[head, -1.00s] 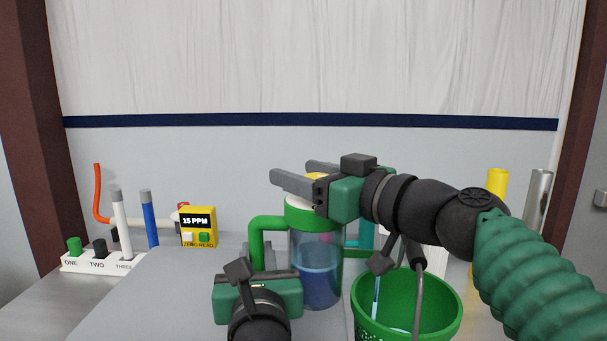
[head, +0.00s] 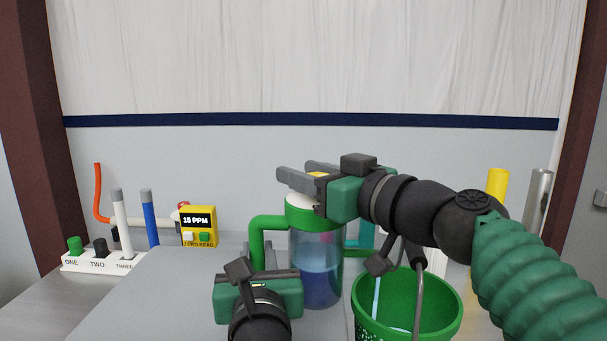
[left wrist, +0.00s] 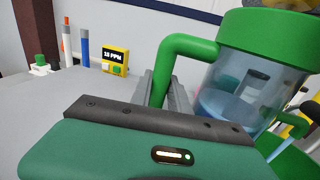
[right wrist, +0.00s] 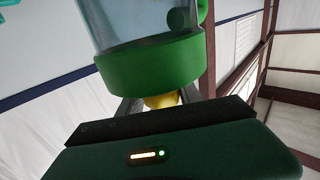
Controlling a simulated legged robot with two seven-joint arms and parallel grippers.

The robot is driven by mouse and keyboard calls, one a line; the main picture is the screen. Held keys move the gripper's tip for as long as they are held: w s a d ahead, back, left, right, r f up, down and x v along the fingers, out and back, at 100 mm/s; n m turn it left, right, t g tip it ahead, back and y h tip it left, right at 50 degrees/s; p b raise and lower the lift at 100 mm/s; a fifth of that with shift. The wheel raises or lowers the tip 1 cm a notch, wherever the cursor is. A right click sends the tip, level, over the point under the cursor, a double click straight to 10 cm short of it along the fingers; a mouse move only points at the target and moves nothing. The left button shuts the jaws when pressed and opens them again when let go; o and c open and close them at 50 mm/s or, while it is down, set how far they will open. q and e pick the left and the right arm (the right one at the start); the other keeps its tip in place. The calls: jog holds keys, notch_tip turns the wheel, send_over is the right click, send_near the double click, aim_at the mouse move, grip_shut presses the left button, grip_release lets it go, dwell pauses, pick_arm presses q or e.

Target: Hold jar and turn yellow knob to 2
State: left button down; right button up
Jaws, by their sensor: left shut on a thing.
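The jar (head: 316,270) is clear with blue liquid, a green lid band and a green side handle (head: 258,238). It stands upright in the middle of the head view. My left gripper (left wrist: 163,92) is shut on the jar's handle, which shows between its fingers in the left wrist view. The yellow knob (head: 318,175) is on top of the jar, mostly hidden by my right gripper (head: 302,177). In the right wrist view the knob (right wrist: 161,100) sits between the fingers, which look apart around it. The knob's number marks cannot be seen.
A green basket (head: 430,300) stands right of the jar. A yellow meter (head: 197,228) reading 15 PPM stands at the left. A white holder (head: 100,262) labelled ONE, TWO, THREE carries probes. The grey tabletop left of the jar is clear.

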pick_arm(q)
jog(key=shift+f, duration=0.1)
pick_arm(e)
jog(key=shift+o, duration=1.3)
jog(key=shift+s, duration=0.15)
jog(key=v, duration=1.2)
jog(key=shift+f, duration=0.1)
pick_arm(q)
jog(key=c, duration=1.2)
grip_release()
jog(key=shift+o, duration=0.2)
